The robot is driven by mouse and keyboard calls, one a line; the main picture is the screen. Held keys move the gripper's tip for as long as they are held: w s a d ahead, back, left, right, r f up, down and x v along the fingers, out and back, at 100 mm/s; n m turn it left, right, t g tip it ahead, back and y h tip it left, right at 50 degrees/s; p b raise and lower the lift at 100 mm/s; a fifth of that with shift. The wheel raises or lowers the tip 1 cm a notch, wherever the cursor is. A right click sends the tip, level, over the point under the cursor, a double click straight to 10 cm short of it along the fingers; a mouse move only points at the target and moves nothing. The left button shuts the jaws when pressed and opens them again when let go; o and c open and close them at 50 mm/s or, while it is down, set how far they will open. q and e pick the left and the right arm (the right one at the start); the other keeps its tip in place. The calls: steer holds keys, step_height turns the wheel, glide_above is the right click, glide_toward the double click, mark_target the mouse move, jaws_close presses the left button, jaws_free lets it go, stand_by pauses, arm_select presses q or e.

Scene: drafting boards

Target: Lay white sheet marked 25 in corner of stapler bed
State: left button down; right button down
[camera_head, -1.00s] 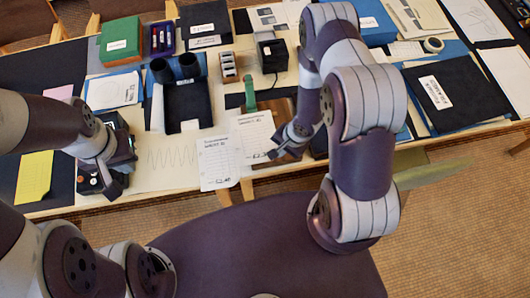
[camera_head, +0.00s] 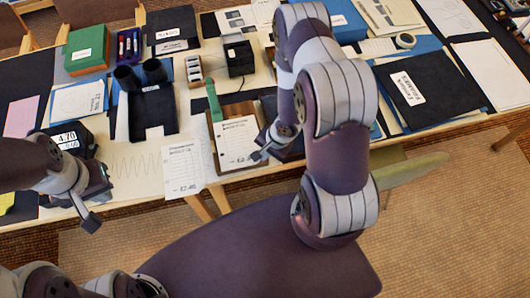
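The stapler bed (camera_head: 228,174) is a brown wooden board with a green stapler (camera_head: 213,101) at its back left. A white sheet (camera_head: 237,138) lies over the bed's left part, in front of the stapler; its number is too small to read surely. My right gripper (camera_head: 259,156) is low at that sheet's front right, its fingertips at the paper. Whether it grips or presses is unclear. A second white sheet (camera_head: 182,168) lies to the left, apart from the bed, at the table's front edge. My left gripper (camera_head: 96,203) is empty before the front edge; its opening is unclear.
A black device with a numbered label (camera_head: 65,139) stands at the left behind my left gripper. A black stand with two cups (camera_head: 152,115) is left of the stapler. Blue and black folders (camera_head: 425,85) lie right. My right forearm hides part of the bed's right side.

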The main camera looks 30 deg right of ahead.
steer(key=shift+f, duration=0.85)
steer(key=c, duration=1.3)
jaws_free()
steer(key=shift+a, duration=0.1)
steer(key=p+v, duration=0.2)
steer(key=v, duration=1)
steer(key=shift+r, duration=0.35)
